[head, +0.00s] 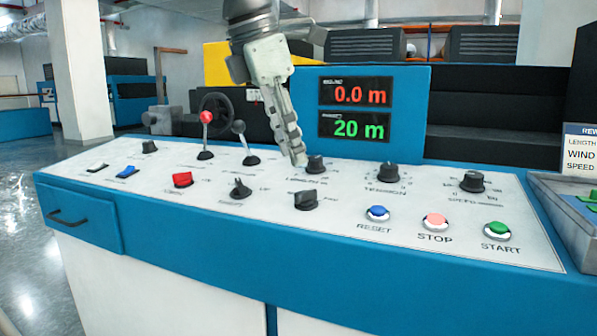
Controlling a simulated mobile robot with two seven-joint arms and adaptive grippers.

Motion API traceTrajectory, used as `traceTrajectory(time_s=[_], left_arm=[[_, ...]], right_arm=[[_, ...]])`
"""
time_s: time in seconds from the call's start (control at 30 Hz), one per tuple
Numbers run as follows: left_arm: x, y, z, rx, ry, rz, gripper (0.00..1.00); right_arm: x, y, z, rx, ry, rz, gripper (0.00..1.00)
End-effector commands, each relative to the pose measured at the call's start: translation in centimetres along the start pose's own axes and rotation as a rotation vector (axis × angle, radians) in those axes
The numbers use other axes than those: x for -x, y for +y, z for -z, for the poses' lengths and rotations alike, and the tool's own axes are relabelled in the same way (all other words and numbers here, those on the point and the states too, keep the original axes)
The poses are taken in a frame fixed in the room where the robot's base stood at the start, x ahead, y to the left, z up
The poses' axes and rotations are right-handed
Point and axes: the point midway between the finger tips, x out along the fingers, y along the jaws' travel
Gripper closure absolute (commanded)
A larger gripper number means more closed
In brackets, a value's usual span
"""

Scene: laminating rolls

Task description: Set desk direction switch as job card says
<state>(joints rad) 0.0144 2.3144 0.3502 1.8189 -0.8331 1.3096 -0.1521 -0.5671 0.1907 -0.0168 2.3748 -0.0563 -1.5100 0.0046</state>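The white-topped control desk (340,228) carries several knobs and switches. Two black selector switches, one at left (240,188) and one at middle (305,200), stand in the front row; their labels are too small to read surely, so I cannot tell which is the direction switch. The job card (580,150) is cut off at the right edge; it reads LENGTH, WIND and SPEED, with the values out of view. My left gripper (299,160) points down beside the black LENGTH knob (316,164), behind the middle switch. Its fingers show side-on, so their opening is hidden. My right gripper is not in view.
A display panel (412,112) behind reads 0.0 m and 20 m. A red-knobbed lever (206,118) and a black-knobbed lever (239,128) stand left of my gripper. TENSION (386,176) and SPEED (472,181) knobs and RESET, STOP and START buttons are to the right.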

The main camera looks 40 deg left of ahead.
Motion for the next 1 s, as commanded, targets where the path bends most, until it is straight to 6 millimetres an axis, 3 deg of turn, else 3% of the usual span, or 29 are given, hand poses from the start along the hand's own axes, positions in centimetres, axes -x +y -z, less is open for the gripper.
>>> traceTrajectory(time_s=[0.1, 0.3, 1.0], left_arm=[[2.1, 0.0, -0.1, -0.001, -0.002, -0.002, 0.70], [3.8, -0.1, 0.0, -0.001, 0.001, 0.000, 0.70], [3.9, -0.1, 0.0, -0.002, 0.001, 0.001, 0.70]], right_arm=[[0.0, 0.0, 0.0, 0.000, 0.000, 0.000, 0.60], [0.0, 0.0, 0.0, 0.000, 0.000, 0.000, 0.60], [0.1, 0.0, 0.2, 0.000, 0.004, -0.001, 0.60]])
